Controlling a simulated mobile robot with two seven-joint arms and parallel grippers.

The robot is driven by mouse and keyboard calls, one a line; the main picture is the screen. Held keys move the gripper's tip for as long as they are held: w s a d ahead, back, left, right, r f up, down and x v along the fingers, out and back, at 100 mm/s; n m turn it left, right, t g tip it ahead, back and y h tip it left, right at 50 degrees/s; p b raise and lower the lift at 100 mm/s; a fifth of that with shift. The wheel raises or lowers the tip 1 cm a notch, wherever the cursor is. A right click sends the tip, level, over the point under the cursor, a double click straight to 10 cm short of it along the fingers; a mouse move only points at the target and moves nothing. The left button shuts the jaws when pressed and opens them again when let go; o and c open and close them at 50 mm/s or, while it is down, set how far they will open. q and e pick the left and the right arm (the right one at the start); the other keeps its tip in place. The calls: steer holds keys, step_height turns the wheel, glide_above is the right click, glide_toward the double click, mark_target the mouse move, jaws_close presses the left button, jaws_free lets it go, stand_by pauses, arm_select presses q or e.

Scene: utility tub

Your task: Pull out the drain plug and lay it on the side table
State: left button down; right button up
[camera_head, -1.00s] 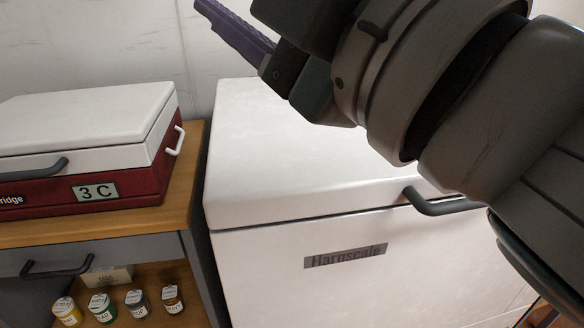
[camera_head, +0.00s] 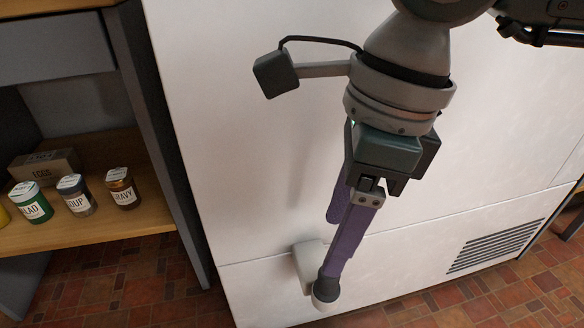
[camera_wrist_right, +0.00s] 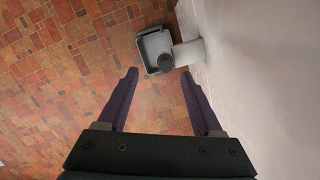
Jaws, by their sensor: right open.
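A white spout (camera_wrist_right: 188,52) stands out from the lower wall of the white tub (camera_head: 225,130). At its end is a dark round piece (camera_wrist_right: 166,62), likely the drain plug, beside a grey squarish part (camera_wrist_right: 152,42). In the head view the dark piece (camera_head: 327,287) is low on the tub front, partly behind a purple finger. My right gripper (camera_head: 331,250) points down at it. In the right wrist view its fingers (camera_wrist_right: 159,74) are apart, with the dark piece just beyond the gap between the tips. My left gripper is not in view.
A side table with a wooden lower shelf (camera_head: 160,222) stands left of the tub, holding several labelled jars (camera_head: 122,188) and a small box (camera_head: 45,166). A vent grille (camera_head: 495,246) is at lower right. The tiled floor (camera_head: 140,285) is clear.

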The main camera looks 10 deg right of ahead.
mark_target(327, 285)
steer(key=shift+w+d+f+h, duration=0.3)
steer(key=shift+d+f, duration=0.2)
steer(key=shift+d, duration=0.15)
steer(key=f+b, duration=0.2)
steer(key=f, duration=0.1)
steer(key=f+b, duration=0.2)
steer(key=f, duration=0.1)
steer(key=a+f+b, duration=0.1)
steer(key=f+b, duration=0.1)
steer(key=f, duration=0.1)
steer(key=shift+w+f, duration=0.15)
steer(key=shift+f, duration=0.1)
jaws_close()
